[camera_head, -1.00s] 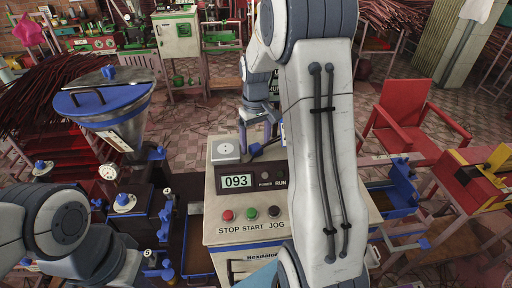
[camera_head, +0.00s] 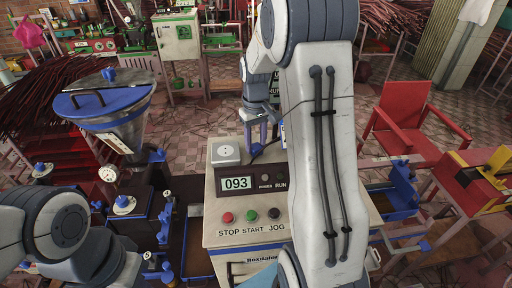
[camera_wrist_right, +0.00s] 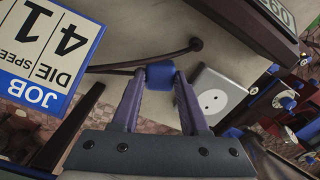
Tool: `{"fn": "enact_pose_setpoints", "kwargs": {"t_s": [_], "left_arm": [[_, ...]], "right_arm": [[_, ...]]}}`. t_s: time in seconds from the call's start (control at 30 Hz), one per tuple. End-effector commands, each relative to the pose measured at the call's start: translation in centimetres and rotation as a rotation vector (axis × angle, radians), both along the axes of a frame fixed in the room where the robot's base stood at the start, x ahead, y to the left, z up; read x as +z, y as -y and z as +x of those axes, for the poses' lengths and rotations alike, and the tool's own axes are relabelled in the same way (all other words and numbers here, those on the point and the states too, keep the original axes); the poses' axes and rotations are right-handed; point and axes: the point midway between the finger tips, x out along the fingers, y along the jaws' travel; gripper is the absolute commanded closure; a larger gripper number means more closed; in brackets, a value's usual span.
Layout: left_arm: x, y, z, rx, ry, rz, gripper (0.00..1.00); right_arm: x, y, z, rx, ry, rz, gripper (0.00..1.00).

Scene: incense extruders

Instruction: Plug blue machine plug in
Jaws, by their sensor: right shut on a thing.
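My right gripper (camera_head: 257,138) is just behind and to the right of the white socket (camera_head: 225,151) on top of the beige control cabinet. In the right wrist view the gripper (camera_wrist_right: 160,80) is shut on the blue plug (camera_wrist_right: 160,74), with a finger on each side. A dark cable runs from the plug. The socket's face with its two holes (camera_wrist_right: 211,97) shows right of the plug, which is apart from it. My left arm comes in at the lower left; its gripper is out of view.
The cabinet's display panel (camera_head: 238,184) reads 093, with red, green and black buttons below. A blue-topped hopper (camera_head: 112,110) stands at left, a red chair (camera_head: 410,125) at right. A JOB sign (camera_wrist_right: 50,45) is near the gripper in the wrist view.

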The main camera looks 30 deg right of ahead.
Motion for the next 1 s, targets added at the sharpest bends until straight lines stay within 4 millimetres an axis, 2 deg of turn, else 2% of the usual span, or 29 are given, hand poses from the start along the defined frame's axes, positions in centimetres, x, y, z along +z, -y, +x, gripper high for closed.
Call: {"fn": "enact_pose_setpoints", "kwargs": {"t_s": [0.3,0.43,0.6,1.0], "left_arm": [[-1.1,0.0,0.0,-0.001,0.000,0.000,1.00],[-1.3,0.0,0.0,-0.001,0.000,0.000,1.00],[-1.4,0.0,0.0,-0.001,0.000,0.000,1.00],[-1.3,0.0,0.0,-0.001,0.000,0.000,1.00]], "right_arm": [[6.2,0.0,0.1,0.000,0.006,-0.002,1.00],[8.1,0.0,0.1,0.000,0.005,-0.001,1.00],[9.1,0.0,0.0,0.000,0.001,0.000,1.00],[9.1,0.0,0.0,0.000,0.000,0.000,1.00]]}}
